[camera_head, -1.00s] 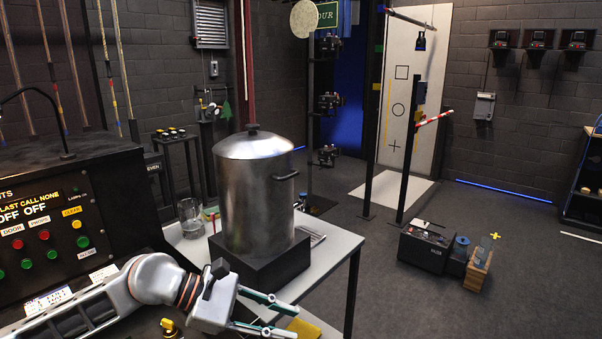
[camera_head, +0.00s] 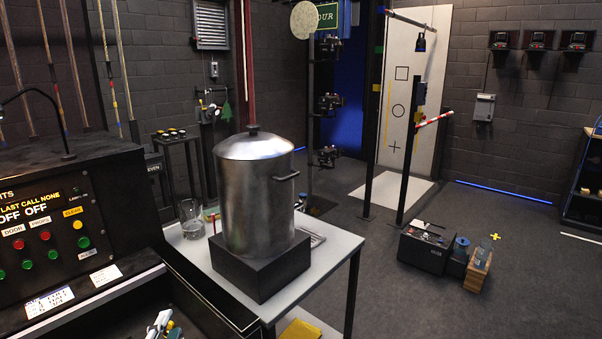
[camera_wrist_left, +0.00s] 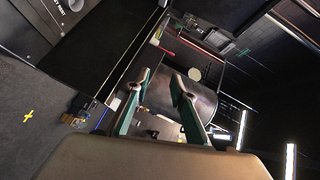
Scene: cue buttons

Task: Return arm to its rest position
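My left gripper (camera_head: 165,326) shows only as a small white and teal piece at the bottom edge of the head view, in front of the button console (camera_head: 45,225). The rest of the left arm is out of that view. In the left wrist view the gripper (camera_wrist_left: 160,79) has its two teal-sided fingers apart, with nothing between the tips. A large metal pot (camera_head: 256,205) with a lid stands on a black block, beyond the gripper and to its right. My right gripper is in neither current view.
The pot's block rests on a light-topped table (camera_head: 338,250) with a glass mug (camera_head: 190,218). A yellow item (camera_head: 300,329) lies below the table's front edge. A black box (camera_head: 425,249) and wooden crate (camera_head: 478,270) stand on the floor at right.

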